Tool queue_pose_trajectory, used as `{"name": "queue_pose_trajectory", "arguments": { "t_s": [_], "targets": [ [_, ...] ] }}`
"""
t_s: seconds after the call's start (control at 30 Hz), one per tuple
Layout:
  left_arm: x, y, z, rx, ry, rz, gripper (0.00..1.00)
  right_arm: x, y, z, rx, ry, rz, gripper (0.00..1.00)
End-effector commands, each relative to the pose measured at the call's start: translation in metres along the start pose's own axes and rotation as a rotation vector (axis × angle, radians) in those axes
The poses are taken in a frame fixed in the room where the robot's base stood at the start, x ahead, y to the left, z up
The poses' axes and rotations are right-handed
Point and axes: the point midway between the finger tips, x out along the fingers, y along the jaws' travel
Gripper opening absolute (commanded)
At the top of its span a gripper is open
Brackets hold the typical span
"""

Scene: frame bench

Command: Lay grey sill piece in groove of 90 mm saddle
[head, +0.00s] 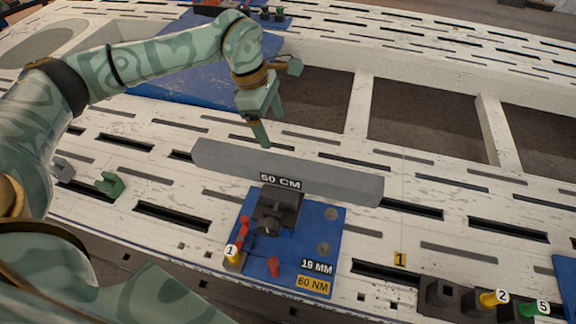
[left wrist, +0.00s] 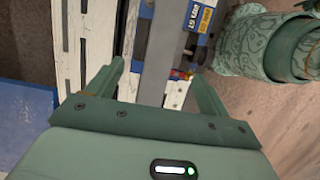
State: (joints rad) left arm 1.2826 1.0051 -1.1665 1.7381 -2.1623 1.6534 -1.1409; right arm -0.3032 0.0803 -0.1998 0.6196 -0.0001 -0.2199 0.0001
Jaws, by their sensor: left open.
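I cannot tell whether the piece sits in a groove. My left gripper (head: 268,122) is open and empty above and behind the piece. In the left wrist view its fingers (left wrist: 158,72) are spread, with the grey piece (left wrist: 165,45) beyond them. My right gripper is not in view.
Dark blocks (head: 442,296) with yellow and green parts stand at the front right. Grey (head: 62,169) and green (head: 109,184) hooks lie left. A blue mat (head: 185,88) and large openings are behind.

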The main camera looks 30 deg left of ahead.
Motion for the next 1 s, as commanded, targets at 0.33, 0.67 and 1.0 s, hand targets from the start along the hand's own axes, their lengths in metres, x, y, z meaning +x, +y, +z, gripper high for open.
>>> {"name": "queue_pose_trajectory", "arguments": {
  "t_s": [0.33, 0.67, 1.0],
  "targets": [
    [0.082, -0.001, -0.001, 0.011, -0.002, -0.009, 0.80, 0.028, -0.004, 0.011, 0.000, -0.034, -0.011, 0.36],
    [0.117, -0.001, -0.002, 0.010, -0.003, -0.003, 0.80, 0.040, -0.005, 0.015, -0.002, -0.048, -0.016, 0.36],
    [0.164, -0.005, -0.009, 0.009, -0.003, -0.003, 0.80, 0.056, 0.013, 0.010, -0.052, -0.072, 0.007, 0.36]
  ]
}}
